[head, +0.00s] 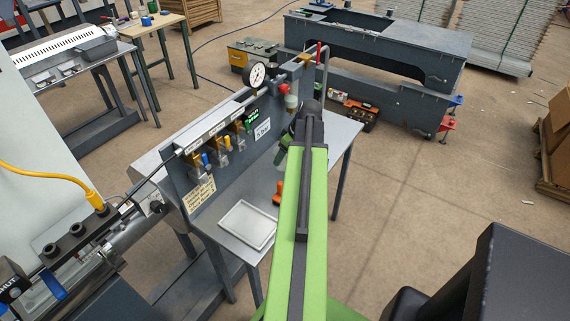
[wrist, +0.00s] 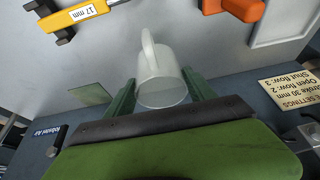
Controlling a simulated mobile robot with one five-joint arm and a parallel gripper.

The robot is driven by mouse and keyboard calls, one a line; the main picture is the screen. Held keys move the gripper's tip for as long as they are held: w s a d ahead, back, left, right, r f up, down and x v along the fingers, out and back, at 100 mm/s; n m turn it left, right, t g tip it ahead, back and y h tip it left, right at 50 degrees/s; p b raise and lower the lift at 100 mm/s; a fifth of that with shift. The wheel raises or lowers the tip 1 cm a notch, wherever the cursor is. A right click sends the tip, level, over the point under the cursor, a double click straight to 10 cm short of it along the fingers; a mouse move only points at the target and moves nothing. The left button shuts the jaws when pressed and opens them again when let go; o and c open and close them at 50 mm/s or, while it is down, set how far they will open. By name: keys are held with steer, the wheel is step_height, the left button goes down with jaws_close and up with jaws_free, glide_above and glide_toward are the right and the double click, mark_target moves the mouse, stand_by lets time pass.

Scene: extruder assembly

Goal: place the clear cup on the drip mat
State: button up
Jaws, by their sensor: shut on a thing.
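The clear cup (wrist: 163,92) is pale and see-through, with its handle pointing to the top of the wrist view. My gripper (wrist: 159,77) has its two green fingers on either side of the cup and is shut on it. A flat green square (wrist: 90,94) lies on the grey table just left of the left finger and looks like the drip mat. The cup is apart from it in the picture; I cannot tell its height above the table. In the head view, my arm hides most of the gripper area, and I cannot make out the cup or mat there.
A pale shallow tray (head: 247,226) lies on the grey table, with an orange tool (head: 277,190) nearby. A yellow gauge marked 17 mm (wrist: 80,17) is at the upper left in the wrist view. A grey valve panel (head: 180,183) with a pressure gauge (head: 256,75) stands along the table.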

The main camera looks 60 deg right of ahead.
mark_target(284, 161)
step_height(284, 161, down, 4)
steer(key=b, duration=0.4)
steer(key=shift+f, duration=0.15)
steer(key=shift+r, duration=0.25)
steer(key=shift+f, duration=0.15)
steer(key=o, duration=1.4)
